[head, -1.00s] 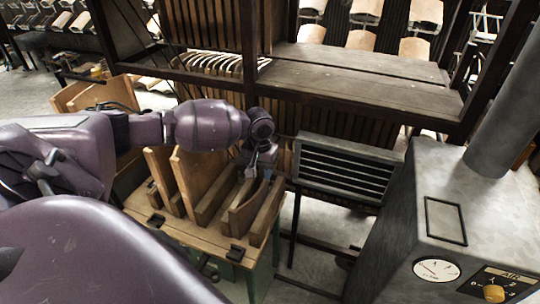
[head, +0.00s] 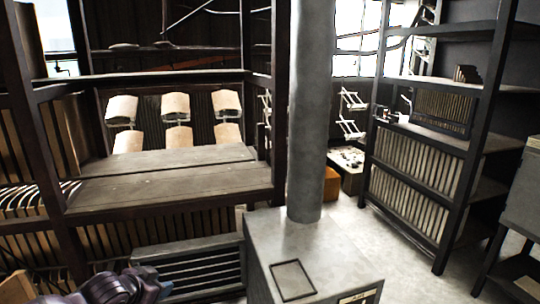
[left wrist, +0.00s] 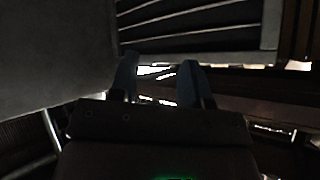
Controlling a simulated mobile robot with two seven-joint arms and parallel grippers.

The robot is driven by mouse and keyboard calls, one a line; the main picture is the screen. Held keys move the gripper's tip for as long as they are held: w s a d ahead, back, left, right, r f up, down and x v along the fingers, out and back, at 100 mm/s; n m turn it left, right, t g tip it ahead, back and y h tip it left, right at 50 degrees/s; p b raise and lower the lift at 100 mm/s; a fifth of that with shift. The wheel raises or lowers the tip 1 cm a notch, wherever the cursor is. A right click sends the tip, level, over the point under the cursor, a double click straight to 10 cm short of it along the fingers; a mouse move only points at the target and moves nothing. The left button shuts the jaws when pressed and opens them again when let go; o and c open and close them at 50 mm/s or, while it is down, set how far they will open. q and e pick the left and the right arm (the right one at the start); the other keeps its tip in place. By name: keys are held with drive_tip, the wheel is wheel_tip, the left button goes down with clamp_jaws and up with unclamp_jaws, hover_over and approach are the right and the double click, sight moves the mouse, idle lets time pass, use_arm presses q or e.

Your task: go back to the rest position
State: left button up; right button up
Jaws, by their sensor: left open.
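My left gripper (head: 146,281) shows only in part at the lower left of the head view, at the end of my purple arm, low in front of the grey slatted unit. In the left wrist view my left gripper (left wrist: 158,82) has its two blue fingers apart with nothing between them. The slatted unit (left wrist: 200,47) lies just beyond the fingertips there. That view is dark. My right gripper is in neither view.
A grey metal cabinet (head: 325,250) with a thick vertical pipe (head: 311,110) stands right of the slatted unit (head: 190,265). A wooden bench (head: 165,187) in a dark frame is behind. Shelving (head: 470,160) stands at the right, with open floor (head: 375,240) before it.

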use_arm(q)
drive_tip(key=s+d+f+t, duration=0.4)
drive_tip(key=s+d, duration=0.1)
drive_tip(key=s, duration=0.4)
drive_tip(key=s+a+f+n+y, duration=0.1)
drive_tip(key=s+f+n, duration=0.1)
drive_tip(key=s, duration=0.4)
drive_tip(key=s+a+f+n+g+y, duration=0.1)
drive_tip(key=s+f, duration=0.4)
drive_tip(key=s, duration=0.2)
drive_tip(key=s+a+f+n+g+y, duration=0.1)
drive_tip(key=s+f+n, duration=0.1)
drive_tip(key=s+f, duration=0.2)
drive_tip(key=s, duration=0.2)
drive_tip(key=shift+s+a+n, duration=0.3)
drive_tip(key=shift+s, duration=0.1)
